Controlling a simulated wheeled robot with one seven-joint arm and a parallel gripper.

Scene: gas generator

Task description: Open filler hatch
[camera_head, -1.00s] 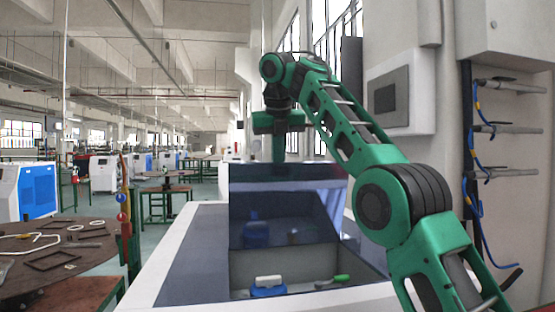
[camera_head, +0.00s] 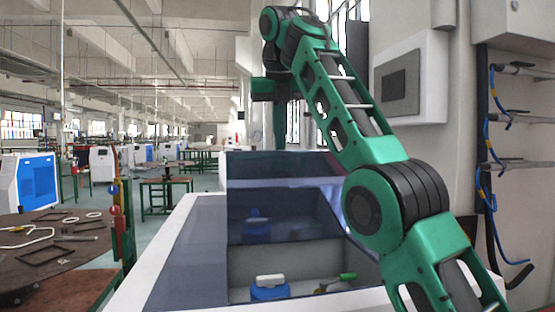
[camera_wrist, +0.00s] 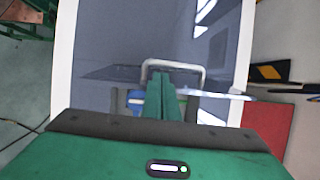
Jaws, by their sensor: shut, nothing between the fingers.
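A white machine (camera_head: 165,245) with a dark see-through hatch (camera_head: 285,205) fills the lower middle of the head view. The hatch also shows as a dark panel in the wrist view (camera_wrist: 110,45), with a U-shaped metal handle (camera_wrist: 172,64). My gripper (camera_wrist: 165,80) is shut and empty. Its fingertips overlap the handle in the wrist view, with the handle's arch around them; I cannot tell if they touch.
A round brown table (camera_head: 50,260) stands at left. A grey wall box (camera_head: 410,80) and pipes with blue cables (camera_head: 515,120) are at right.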

